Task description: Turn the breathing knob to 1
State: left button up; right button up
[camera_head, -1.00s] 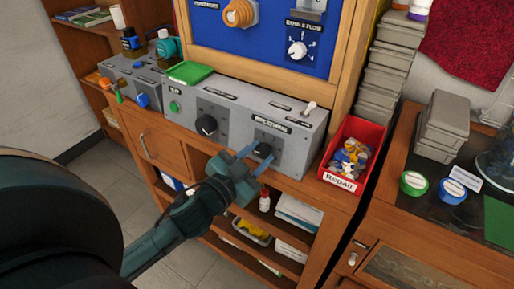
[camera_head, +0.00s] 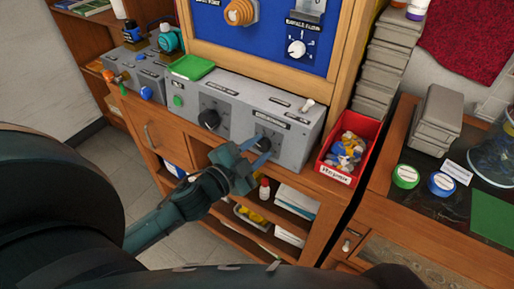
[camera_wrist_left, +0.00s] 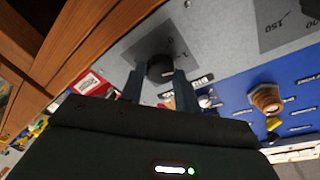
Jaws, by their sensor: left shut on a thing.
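The breathing knob (camera_head: 263,144) is a black dial on the front of the grey test box (camera_head: 291,152), right of a second black knob (camera_head: 210,119). My left gripper (camera_head: 257,154) has its two blue-grey fingers on either side of the breathing knob and is shut on it. The left wrist view shows the knob (camera_wrist_left: 160,68) between the fingertips, in front of a grey plate with scale marks. The knob's pointer is hidden, so its setting cannot be read. My right gripper is not in view.
A red bin of parts (camera_head: 327,162) stands right of the test box. A green tray (camera_head: 192,67) lies on its left top. A blue panel (camera_head: 262,30) rises behind. Open shelves (camera_head: 258,215) lie below the bench top.

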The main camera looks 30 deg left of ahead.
pick_arm(q)
jog(key=o, duration=1)
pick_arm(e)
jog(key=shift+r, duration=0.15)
pick_arm(q)
jog(key=shift+s, duration=0.1)
jog(key=shift+b+v, duration=1.1)
jog(key=shift+v, duration=5.4)
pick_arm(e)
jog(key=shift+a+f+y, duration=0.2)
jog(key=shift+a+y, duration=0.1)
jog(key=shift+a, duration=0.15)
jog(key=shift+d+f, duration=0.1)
